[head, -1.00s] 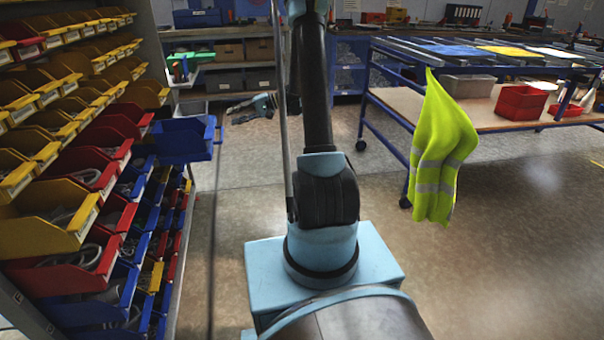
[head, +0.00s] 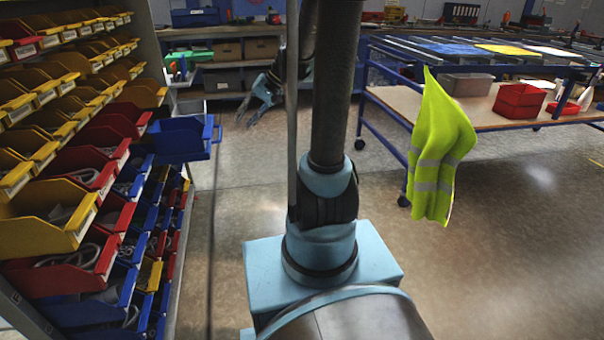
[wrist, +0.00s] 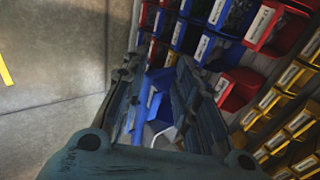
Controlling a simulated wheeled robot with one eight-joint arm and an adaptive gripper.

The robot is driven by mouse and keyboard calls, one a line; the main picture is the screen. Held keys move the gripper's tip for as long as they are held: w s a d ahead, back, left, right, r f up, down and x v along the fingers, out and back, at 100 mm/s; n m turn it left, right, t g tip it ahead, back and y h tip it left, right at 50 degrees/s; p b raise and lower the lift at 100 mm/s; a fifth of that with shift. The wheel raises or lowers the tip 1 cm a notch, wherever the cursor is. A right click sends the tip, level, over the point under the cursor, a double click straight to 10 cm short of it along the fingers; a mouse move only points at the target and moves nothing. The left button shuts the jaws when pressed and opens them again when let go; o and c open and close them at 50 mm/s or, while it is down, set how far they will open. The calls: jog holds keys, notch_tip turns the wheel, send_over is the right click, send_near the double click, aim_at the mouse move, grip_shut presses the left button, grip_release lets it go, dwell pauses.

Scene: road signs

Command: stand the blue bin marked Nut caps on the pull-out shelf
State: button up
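My gripper (head: 252,115) hangs beyond the rack's right end in the head view, pointing down and left, with its fingers apart. In the wrist view, my open gripper (wrist: 150,85) has empty space between its fingers.
The rack of yellow, red and blue bins (head: 58,218) fills the left. A blue-framed table (head: 480,118) stands at the right, with a yellow vest (head: 438,160) hanging from its corner. Shelves with boxes (head: 222,78) stand at the back. The floor (head: 240,190) between is clear.

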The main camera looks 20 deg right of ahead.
jog(key=s+d+f+h, duration=0.2)
jog(key=s+d+f, duration=0.1)
jog(key=s, duration=0.5)
jog(key=s+d+f+h, duration=0.2)
jog(key=s+d, duration=0.3)
jog(key=s, duration=0.3)
jog(key=s+d+f+n+h, duration=0.1)
jog(key=s+d+f+h, duration=0.2)
jog(key=s+d, duration=0.2)
jog(key=s, duration=0.3)
jog(key=shift+s+f+t+h, duration=0.25)
jog(key=shift+f+t+h, duration=0.05)
jog(key=shift+f+t, duration=0.1)
jog(key=shift+d, duration=0.1)
